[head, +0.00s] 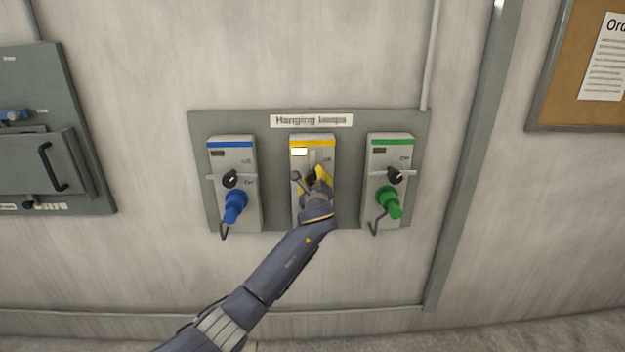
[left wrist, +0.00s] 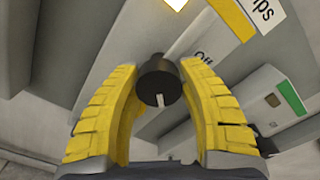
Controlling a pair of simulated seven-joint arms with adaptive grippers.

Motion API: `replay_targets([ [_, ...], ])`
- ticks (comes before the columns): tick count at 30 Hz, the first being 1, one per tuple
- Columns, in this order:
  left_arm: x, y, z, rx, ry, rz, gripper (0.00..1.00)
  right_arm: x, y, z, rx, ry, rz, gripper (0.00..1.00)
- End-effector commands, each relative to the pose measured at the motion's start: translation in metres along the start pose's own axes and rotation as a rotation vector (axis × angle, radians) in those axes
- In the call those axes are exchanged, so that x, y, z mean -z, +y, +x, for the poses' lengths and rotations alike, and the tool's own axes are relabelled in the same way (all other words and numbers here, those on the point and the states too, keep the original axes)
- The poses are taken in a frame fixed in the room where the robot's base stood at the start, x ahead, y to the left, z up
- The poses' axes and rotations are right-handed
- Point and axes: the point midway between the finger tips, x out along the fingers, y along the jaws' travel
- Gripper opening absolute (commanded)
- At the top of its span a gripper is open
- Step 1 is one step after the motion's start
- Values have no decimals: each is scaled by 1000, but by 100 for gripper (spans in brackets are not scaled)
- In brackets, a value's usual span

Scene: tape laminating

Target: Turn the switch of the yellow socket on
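The yellow socket (head: 313,141) is the middle one of three sockets on a grey wall panel, marked by a yellow stripe. In the head view my left gripper (head: 314,178) is in front of it and hides its lower half. In the left wrist view the black round switch knob (left wrist: 159,82) with a white mark lies between the yellow fingers of my left gripper (left wrist: 160,100). An "Off" label shows beside the knob. A lit window (head: 300,152) glows under the yellow stripe. My right gripper is not in view.
The blue socket (head: 218,152) with a blue plug is on the left, and the green socket (head: 378,152) with a green plug on the right. A grey cabinet (head: 60,110) is at the far left. A corkboard (head: 575,60) hangs at the upper right.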

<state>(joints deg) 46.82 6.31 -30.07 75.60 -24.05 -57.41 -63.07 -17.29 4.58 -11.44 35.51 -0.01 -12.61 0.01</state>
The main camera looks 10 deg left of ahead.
Motion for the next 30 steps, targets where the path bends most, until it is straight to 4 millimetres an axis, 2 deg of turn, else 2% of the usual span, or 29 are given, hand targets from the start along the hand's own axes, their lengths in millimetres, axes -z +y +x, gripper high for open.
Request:
replay_targets([
  [1,0,0,0,0,1,-1,45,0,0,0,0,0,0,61],
  [6,0,0,0,-1,0,-1,65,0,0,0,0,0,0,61],
  [17,0,1,-4,-1,0,-2,65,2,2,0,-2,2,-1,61],
  [23,0,1,-25,0,0,-4,65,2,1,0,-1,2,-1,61],
  [30,0,1,-64,0,0,-3,65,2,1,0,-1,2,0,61],
])
